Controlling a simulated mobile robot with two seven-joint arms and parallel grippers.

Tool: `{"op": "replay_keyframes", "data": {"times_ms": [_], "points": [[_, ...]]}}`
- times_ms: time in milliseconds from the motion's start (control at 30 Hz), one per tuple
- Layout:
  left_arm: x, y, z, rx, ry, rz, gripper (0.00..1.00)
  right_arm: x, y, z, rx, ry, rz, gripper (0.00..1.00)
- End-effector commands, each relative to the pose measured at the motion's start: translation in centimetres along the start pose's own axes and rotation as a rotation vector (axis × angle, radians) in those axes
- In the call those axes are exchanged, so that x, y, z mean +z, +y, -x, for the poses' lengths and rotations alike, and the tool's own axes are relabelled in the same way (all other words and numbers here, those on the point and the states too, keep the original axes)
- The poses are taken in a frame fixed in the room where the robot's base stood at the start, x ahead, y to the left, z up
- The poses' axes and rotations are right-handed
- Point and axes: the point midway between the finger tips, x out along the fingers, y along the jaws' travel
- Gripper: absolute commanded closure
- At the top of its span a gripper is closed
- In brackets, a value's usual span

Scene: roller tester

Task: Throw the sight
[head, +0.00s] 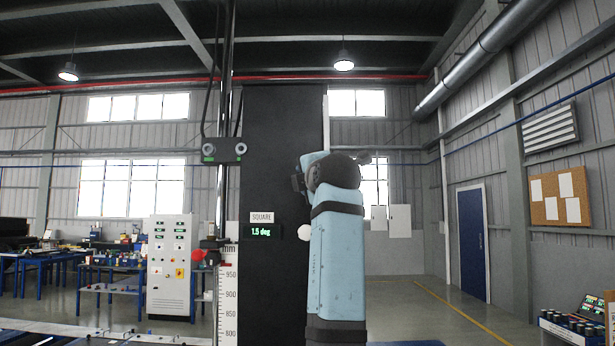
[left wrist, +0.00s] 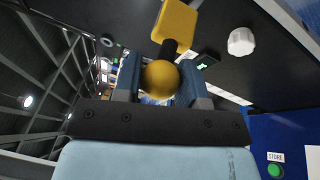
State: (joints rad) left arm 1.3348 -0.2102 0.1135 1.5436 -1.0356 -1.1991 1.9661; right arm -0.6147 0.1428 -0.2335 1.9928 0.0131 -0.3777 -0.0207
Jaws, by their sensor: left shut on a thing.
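In the left wrist view my left gripper (left wrist: 160,85) is shut on a yellow ball knob (left wrist: 161,77). A short dark stem joins the knob to a yellow block (left wrist: 176,24) against a dark panel. In the head view my left gripper (head: 297,183) is at the front of the tall black panel (head: 270,130), largely hidden by my light blue arm; the knob is hidden there. A dark crossbar (head: 225,150) with two round green-lit ends sits on the column at left. A display below the label SQUARE (head: 262,217) reads 1.5 deg (head: 263,232).
A white knob (head: 304,232) stands out beside my arm. A red ball (head: 198,255) and a millimetre scale (head: 228,300) are at the column. A green button (left wrist: 275,171) marked STORE is on a blue panel.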

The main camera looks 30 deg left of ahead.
Motion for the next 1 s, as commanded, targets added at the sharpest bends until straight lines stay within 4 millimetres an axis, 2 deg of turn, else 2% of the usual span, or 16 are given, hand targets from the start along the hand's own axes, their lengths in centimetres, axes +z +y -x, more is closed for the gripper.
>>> {"op": "replay_keyframes", "data": {"times_ms": [733,767,800,867,1000], "points": [[0.36,-0.03,0.0,-0.001,-0.011,0.001,1.0,-0.29,-0.25,0.08,-0.002,0.002,-0.005,0.57],[0.35,-0.02,0.0,-0.001,-0.01,0.001,0.58,-0.29,-0.25,0.08,-0.002,0.002,-0.005,0.57],[0.34,-0.02,0.0,-0.001,-0.01,0.001,0.49,-0.29,-0.25,0.08,-0.002,0.002,-0.005,0.57],[0.31,-0.02,-0.01,-0.001,-0.01,0.001,0.38,-0.31,-0.25,0.09,-0.002,0.002,-0.005,0.57],[0.25,-0.02,-0.04,-0.001,-0.008,0.001,0.38,-0.32,-0.22,0.09,-0.002,0.003,-0.004,0.57]]}}
